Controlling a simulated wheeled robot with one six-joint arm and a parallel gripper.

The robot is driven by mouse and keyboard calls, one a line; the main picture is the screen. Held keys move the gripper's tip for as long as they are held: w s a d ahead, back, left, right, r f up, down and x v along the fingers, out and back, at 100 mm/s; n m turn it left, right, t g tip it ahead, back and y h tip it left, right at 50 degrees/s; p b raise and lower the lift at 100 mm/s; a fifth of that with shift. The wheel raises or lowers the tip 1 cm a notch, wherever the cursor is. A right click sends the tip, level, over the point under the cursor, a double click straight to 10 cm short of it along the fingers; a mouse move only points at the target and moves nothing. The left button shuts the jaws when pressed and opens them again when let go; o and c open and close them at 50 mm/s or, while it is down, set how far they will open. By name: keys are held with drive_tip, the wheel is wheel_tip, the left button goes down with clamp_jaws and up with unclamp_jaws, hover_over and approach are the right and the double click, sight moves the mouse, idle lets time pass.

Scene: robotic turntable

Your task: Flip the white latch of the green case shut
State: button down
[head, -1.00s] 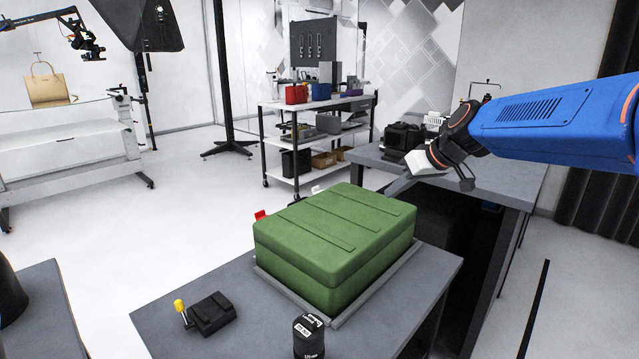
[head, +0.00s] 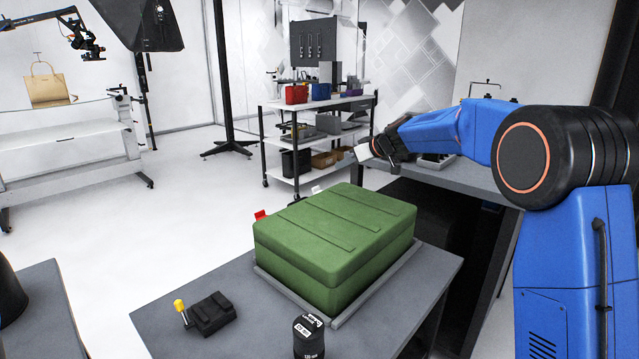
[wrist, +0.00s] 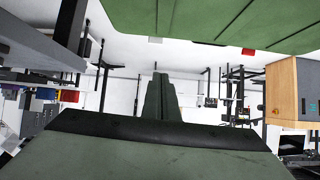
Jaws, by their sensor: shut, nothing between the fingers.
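My gripper (wrist: 160,76) is shut and empty, apart from the case.
A grey ledge (head: 372,283) borders the case on the table (head: 260,335). A black box with a yellow-tipped lever (head: 210,313) and a black cylinder (head: 308,338) stand in front. Another grey table (head: 470,180) is behind right. Open floor lies beyond the case.

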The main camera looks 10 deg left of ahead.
drive_tip(key=shift+n+y, duration=0.3)
drive_tip(key=w+a, duration=0.1)
drive_tip(key=w+a+f, duration=0.1)
drive_tip(key=w, duration=0.1)
drive_tip(key=w+a+f, duration=0.1)
drive_tip(key=shift+w+a, duration=0.1)
drive_tip(key=shift+w, duration=0.25)
drive_tip(key=shift+r, duration=0.1)
drive_tip(key=shift+a, duration=0.1)
hover_over(317, 189)
wheel_tip(317, 189, down, 5)
drive_tip(key=shift+f, duration=0.15)
drive_tip(key=shift+s+d+f, duration=0.1)
drive_tip(key=shift+d+f, duration=0.1)
drive_tip(key=shift+f, duration=0.25)
drive_tip(key=shift+s+d+f, duration=0.1)
drive_tip(key=shift+d+f, duration=0.1)
drive_tip(key=shift+f, duration=0.25)
drive_tip(key=shift+s+d+f, duration=0.15)
drive_tip(key=shift+f, duration=0.75)
